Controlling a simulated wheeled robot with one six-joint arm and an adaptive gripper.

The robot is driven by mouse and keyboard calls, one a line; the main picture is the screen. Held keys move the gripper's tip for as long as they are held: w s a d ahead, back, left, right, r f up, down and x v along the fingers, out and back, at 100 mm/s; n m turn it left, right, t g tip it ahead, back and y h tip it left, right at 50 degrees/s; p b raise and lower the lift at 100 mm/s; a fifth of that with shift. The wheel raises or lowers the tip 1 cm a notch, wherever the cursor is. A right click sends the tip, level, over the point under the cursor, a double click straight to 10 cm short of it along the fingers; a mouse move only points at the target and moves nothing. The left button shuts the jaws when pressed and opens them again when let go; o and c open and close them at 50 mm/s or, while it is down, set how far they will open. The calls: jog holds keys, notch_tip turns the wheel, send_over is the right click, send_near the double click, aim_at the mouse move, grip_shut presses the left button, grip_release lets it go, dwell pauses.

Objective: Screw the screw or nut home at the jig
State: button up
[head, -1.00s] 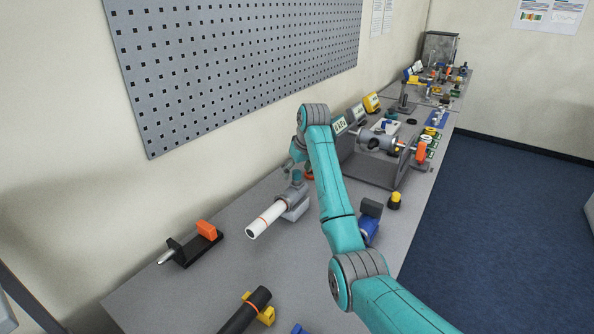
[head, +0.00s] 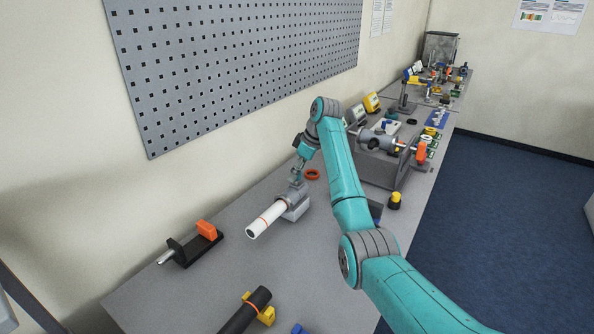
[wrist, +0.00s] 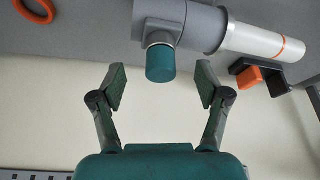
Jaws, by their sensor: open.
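A teal cap (wrist: 160,63) sits on the short stub of a grey fitting (wrist: 190,25) in the wrist view. The fitting joins a white pipe (wrist: 255,42) with an orange ring mark. In the head view the white pipe (head: 266,219) points to the lower left from the grey fitting and its holder (head: 296,207). My gripper (wrist: 160,84) is open, with one finger on each side of the cap's free end. Gaps show between both fingers and the cap. In the head view my gripper (head: 298,174) is small, directly above the fitting.
An orange ring (head: 312,174) lies on the table just right of the fitting. A black stand with an orange block (head: 207,230) is at the left. A black pipe (head: 246,311) lies in front. A grey box rig (head: 380,166) stands to the right. The perforated panel (head: 240,60) is behind.

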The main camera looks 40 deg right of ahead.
jog(key=shift+n+g+y, duration=0.3)
jog(key=shift+n+y, duration=0.1)
jog(key=shift+n, duration=0.9)
jog(key=shift+n+g, duration=0.4)
jog(key=shift+n, duration=0.5)
jog(key=n+g+y, duration=0.1)
jog(key=n, duration=0.3)
